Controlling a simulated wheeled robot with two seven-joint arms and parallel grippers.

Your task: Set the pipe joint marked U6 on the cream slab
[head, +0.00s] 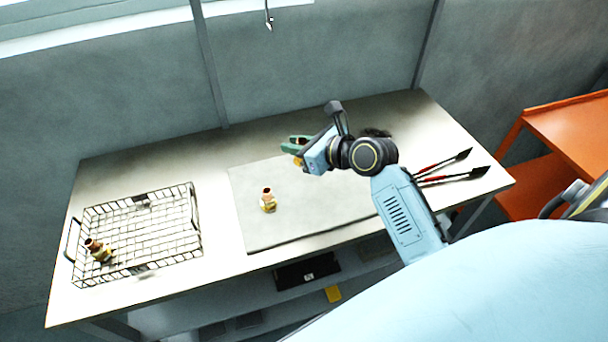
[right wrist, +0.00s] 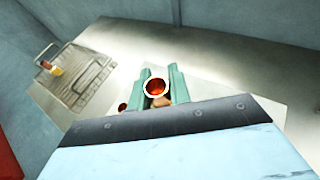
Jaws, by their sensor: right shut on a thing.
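My right gripper (head: 297,147) is shut on a pipe joint and holds it above the back of the cream slab (head: 240,185). In the right wrist view, this joint's round reddish opening (right wrist: 156,87) shows between the green fingers (right wrist: 160,84). A second copper and yellow pipe joint (head: 268,200) stands on the slab's left part, apart from the gripper. A third joint (head: 98,250) lies tilted in the wire basket (head: 198,225). No U6 mark can be read on any joint. My left gripper is not in view.
Two red-handled brushes (head: 440,168) lie on the table (head: 225,146) to the right of the slab. An orange shelf unit (head: 565,125) stands at the right. The slab's front middle is clear. A low shelf below the table holds dark items.

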